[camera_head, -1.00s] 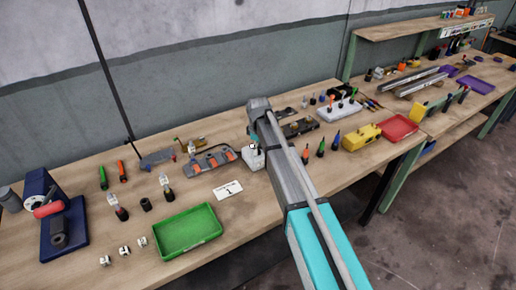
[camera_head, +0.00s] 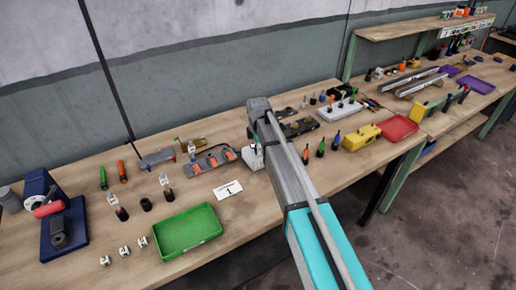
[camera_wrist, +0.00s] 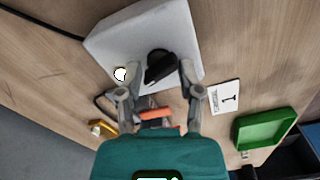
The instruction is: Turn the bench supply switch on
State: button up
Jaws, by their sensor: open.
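The bench supply appears to be the white box (camera_wrist: 112,42) at the top of the wrist view. Its near face carries a black switch knob (camera_wrist: 158,66) and a bright white round spot (camera_wrist: 120,74) to the left of it. My gripper (camera_wrist: 155,80) is open, with one finger on each side below the knob. The knob's tip points down and left between the fingers; I cannot tell whether a finger touches it. In the head view the white box (camera_head: 253,160) is small and partly hidden by my arm.
An orange and grey rack (camera_head: 208,162) stands just left of the box. A card marked 1 (camera_head: 228,190) and a green tray (camera_head: 188,232) lie towards the front. Black and green upright tools (camera_head: 321,148) and a yellow box (camera_head: 361,138) stand to the right.

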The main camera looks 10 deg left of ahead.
jog(key=n, duration=0.4)
notch_tip(320, 180, up, 14)
jog(key=p, duration=1.4)
jog(key=s+d+f+m+b, duration=0.7)
jog(key=s+d+m, duration=0.2)
jog(key=d, duration=0.3)
jog(key=s+d+f+m+b, duration=0.7)
jog(key=s+d+m, duration=0.2)
jog(key=d+m, duration=0.3)
jog(key=shift+d, duration=0.45)
jog(key=w+a+r+n+p, duration=0.5)
jog(key=w+a+r+p, duration=0.2)
jog(key=a, duration=0.5)
jog(key=w+a+r+n+p, duration=0.6)
jog(key=w+a, duration=0.5)
jog(key=a, duration=0.2)
jog(key=shift+r+p, duration=0.4)
